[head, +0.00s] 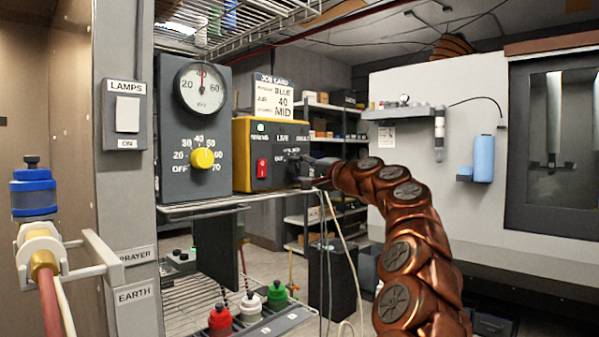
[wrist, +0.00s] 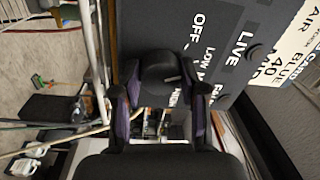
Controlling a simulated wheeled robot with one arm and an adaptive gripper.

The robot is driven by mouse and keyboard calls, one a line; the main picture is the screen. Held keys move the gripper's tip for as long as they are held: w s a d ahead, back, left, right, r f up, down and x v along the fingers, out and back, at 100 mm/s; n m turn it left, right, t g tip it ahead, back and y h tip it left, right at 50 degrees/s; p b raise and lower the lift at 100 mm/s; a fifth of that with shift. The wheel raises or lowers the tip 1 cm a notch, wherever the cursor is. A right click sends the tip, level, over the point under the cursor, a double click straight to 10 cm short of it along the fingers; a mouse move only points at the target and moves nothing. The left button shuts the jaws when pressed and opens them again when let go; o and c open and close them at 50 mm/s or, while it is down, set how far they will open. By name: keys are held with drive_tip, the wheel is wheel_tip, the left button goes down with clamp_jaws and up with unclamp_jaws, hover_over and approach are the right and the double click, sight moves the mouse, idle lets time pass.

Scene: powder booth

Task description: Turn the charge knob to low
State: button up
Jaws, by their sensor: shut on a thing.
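The charge knob (wrist: 158,72) is dark and round, on the dark face of the yellow control box (head: 241,150). In the wrist view my gripper (wrist: 160,92) has its two purple-lined fingers on either side of the knob, shut on it. OFF and LOW labels show beside the knob, sideways in this view; the other labels are partly covered. I cannot tell for sure which mark the knob points to. In the head view my gripper (head: 308,163) is at the box's right side and hides the knob.
The box also has a red switch (head: 262,167). A grey panel to its left carries a gauge (head: 202,87) and a yellow knob (head: 202,158). A job card (head: 276,95) above the box reads MID. Hoses (head: 345,235) hang below my arm.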

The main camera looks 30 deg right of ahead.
drive_tip(key=shift+f, duration=0.1)
drive_tip(key=o, duration=1.2)
drive_tip(key=shift+c, duration=0.2)
drive_tip(key=shift+s+d, duration=0.15)
drive_tip(key=shift+s, duration=0.25)
drive_tip(key=v, duration=1.1)
